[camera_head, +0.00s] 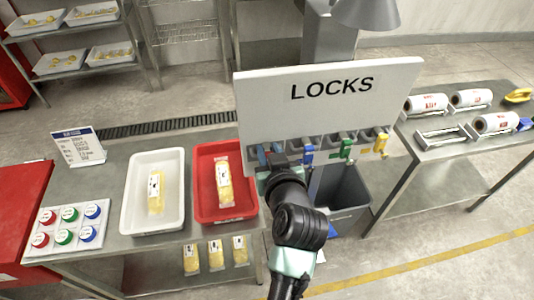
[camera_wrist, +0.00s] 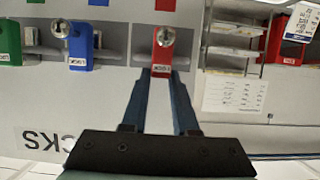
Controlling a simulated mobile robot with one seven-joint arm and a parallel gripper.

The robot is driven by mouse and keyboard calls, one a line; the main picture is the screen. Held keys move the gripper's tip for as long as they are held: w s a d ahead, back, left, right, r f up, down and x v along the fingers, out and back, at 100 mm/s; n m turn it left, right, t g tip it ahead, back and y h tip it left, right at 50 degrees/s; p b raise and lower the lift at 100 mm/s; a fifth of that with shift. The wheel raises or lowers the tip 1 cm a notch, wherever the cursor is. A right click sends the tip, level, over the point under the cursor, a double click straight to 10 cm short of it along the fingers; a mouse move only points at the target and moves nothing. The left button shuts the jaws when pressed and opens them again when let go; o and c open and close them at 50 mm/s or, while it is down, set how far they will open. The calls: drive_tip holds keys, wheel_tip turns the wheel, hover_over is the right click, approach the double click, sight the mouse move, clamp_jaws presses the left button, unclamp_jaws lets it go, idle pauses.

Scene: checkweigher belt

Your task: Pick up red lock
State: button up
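The red lock (camera_wrist: 163,47) hangs at the white LOCKS board, with a label on its front and a round metal part above the label. My gripper (camera_wrist: 164,74) reaches toward it in the wrist view. Its two dark fingers are apart with a gap between them, and their tips are at the lock's label end. I cannot tell whether they touch the lock. In the head view my gripper (camera_head: 269,157) is at the left end of the lock row, and the red lock is hidden there.
The LOCKS board (camera_head: 325,95) stands above the row. A blue lock (camera_head: 307,155), green lock (camera_head: 346,149) and yellow lock (camera_head: 380,143) hang to the right. A red tray (camera_head: 203,160) and white tray (camera_head: 133,192) lie left of my arm. A grey bin (camera_head: 358,185) stands below.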

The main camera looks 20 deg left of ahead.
clamp_jaws()
drive_tip(key=shift+r, duration=0.1)
drive_tip(key=shift+s+d+r+b, duration=0.15)
drive_tip(key=shift+r+b, duration=0.25)
drive_tip(key=shift+b, duration=0.25)
wheel_tip(320, 180, up, 6)
drive_tip(key=shift+r+b, duration=0.1)
drive_tip(key=shift+b, duration=0.65)
drive_tip(key=s+d+p, duration=0.4)
drive_tip(key=s+d, duration=0.7)
drive_tip(key=s, duration=0.5)
